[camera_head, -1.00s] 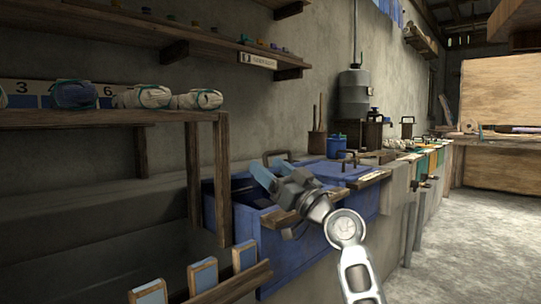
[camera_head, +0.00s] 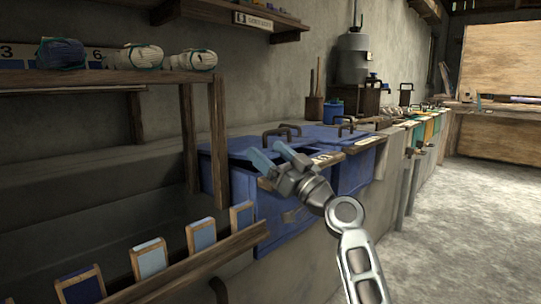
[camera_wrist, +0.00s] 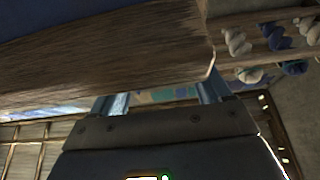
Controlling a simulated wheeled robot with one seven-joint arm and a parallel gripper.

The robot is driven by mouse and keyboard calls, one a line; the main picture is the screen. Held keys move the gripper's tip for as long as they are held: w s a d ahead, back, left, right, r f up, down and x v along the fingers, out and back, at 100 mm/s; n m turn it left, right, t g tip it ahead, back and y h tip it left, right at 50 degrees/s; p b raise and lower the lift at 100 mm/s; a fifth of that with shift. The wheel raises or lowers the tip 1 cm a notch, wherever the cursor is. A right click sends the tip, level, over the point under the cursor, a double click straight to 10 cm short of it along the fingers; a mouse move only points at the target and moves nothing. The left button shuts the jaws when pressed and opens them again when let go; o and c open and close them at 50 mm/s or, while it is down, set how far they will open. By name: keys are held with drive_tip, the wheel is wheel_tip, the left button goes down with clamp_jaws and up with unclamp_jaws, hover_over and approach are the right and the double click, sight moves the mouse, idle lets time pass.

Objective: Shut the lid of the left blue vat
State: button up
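The left blue vat (camera_head: 272,221) stands below and behind my gripper in the head view. Its blue lid (camera_head: 258,142) has a dark handle (camera_head: 281,130) at the back. A dark strip shows near the lid's left front, and my gripper covers part of it, so I cannot tell how far the lid stands open. My gripper (camera_head: 273,155) is over the vat's front part, its two fingers apart with nothing visible between them. In the wrist view, a wooden board (camera_wrist: 110,60) crosses in front of the fingers (camera_wrist: 161,98); contact is unclear.
The right blue vat (camera_head: 352,173) adjoins on the right, its lid (camera_head: 335,136) down. A wooden shelf (camera_head: 110,77) with yarn bundles stands at the left. A slanted rail with blue sample frames (camera_head: 202,236) is at the lower left. The floor (camera_head: 465,225) at right is clear.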

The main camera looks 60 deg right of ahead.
drive_tip(key=shift+o, duration=0.7)
drive_tip(key=v, duration=0.8)
drive_tip(key=shift+w, duration=0.1)
